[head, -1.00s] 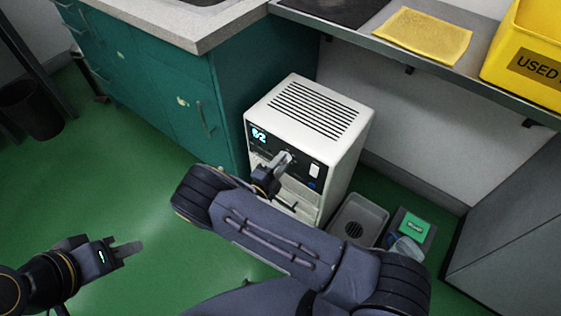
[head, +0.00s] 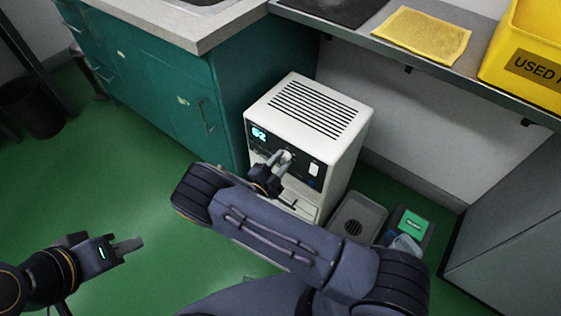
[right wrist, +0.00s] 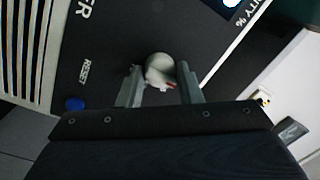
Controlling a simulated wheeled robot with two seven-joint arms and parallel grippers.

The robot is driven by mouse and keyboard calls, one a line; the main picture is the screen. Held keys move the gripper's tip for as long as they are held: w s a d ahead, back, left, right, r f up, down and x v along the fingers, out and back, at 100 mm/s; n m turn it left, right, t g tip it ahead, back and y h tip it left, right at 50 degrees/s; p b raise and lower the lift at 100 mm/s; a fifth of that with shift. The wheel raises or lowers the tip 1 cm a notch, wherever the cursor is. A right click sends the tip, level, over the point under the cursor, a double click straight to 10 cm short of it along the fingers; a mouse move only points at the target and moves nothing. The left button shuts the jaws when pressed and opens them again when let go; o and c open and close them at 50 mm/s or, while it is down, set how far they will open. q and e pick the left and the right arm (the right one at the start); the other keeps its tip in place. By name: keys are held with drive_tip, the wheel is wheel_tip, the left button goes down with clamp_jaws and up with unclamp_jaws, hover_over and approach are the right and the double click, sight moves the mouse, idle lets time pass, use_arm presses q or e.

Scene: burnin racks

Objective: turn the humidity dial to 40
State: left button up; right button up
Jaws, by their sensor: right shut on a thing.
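The humidity dial (right wrist: 158,63) is a round pale knob with a small red mark, on the black front panel (right wrist: 120,45) of a white cabinet (head: 330,98). In the right wrist view it sits between the two fingers of my right gripper (right wrist: 160,82), which is shut on it. In the head view my right gripper (head: 282,160) reaches the panel and partly hides the dial. The lit display (head: 259,134) appears to read 62.
A white switch (head: 314,170) and a blue RESET button (right wrist: 75,104) are on the panel. A grey tray (head: 358,216) and a green-topped box (head: 412,224) stand right of the cabinet. A teal cupboard (head: 170,100) is at left, a shelf (head: 350,32) above. Green floor is free at left.

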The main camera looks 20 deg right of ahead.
drive_tip(key=shift+f, duration=0.15)
drive_tip(key=o, duration=1)
drive_tip(key=shift+c, duration=0.2)
drive_tip(key=v, duration=0.8)
drive_tip(key=shift+p, duration=0.3)
